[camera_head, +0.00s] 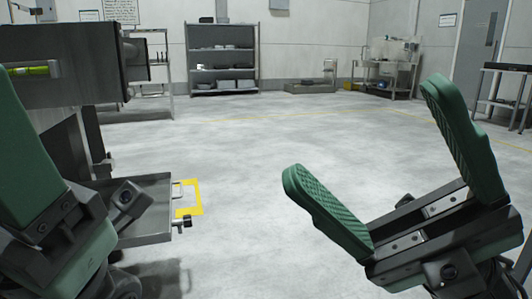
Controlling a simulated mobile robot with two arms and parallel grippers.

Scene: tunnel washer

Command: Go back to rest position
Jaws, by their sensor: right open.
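My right gripper (362,150) is at the lower right of the head view. Its two green ribbed fingers are spread wide apart with nothing between them. My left gripper (30,170) is cut off at the left edge. One green finger and dark gripper parts show, and the rest is out of the picture, so its jaw state cannot be seen. Neither gripper visibly holds anything.
A large grey machine (75,75) stands close at the left. A metal tray (148,205) with a handle juts from it beside my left gripper. A shelf rack (222,45) and a metal sink bench (386,70) stand far back. The middle floor is clear.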

